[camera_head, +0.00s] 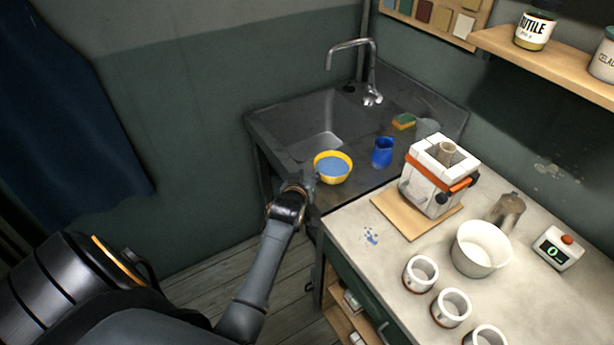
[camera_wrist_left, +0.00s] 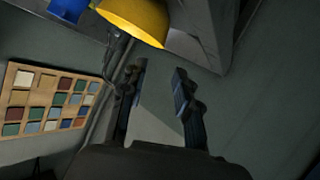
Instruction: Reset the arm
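My left arm reaches in from the lower left in the head view. Its gripper (camera_head: 307,180) is at the front edge of the sink unit, just left of the yellow bowl (camera_head: 333,168), which has a blue inside. In the left wrist view the two fingers (camera_wrist_left: 158,85) stand apart with nothing between them. The yellow bowl (camera_wrist_left: 138,20) shows there beyond the fingertips, at the top. I cannot tell whether a finger touches the bowl. My right gripper is in neither view.
A blue cup (camera_head: 382,152) stands right of the bowl, by the sink (camera_head: 312,122). The worktop on the right holds a strapped plaster mould (camera_head: 432,190), a white bucket (camera_head: 481,250), several small white cups and a scale (camera_head: 557,250). Floor shows left of the worktop.

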